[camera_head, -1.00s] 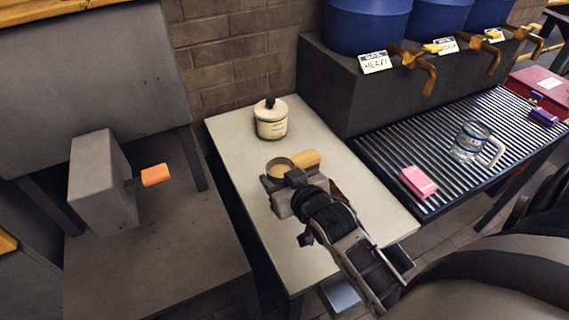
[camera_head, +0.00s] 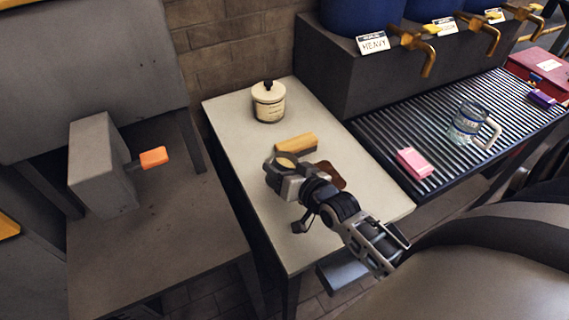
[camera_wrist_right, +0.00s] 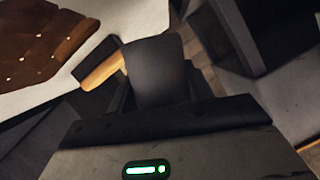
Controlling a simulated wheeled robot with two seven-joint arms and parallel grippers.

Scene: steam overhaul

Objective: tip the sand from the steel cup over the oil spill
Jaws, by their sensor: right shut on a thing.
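My right gripper (camera_head: 284,179) is shut on the steel cup (camera_head: 272,165), above the pale table. Tan sand (camera_head: 286,162) shows in its mouth. In the right wrist view the cup's dark side (camera_wrist_right: 155,72) sits between the fingers. A brown patch (camera_head: 329,175) lies on the table just right of the gripper, partly hidden by it. The right wrist view shows a brown surface with pale dots (camera_wrist_right: 45,40); I cannot tell whether it is the oil spill. My left gripper is not in view.
The pale table (camera_head: 235,130) holds a cream lidded jar (camera_head: 268,102) at the back and a tan wooden piece (camera_head: 296,143) behind the cup. A ribbed rack (camera_head: 400,140) on the right bears a pink block (camera_head: 415,163) and a glass mug (camera_head: 466,124). The table's front is clear.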

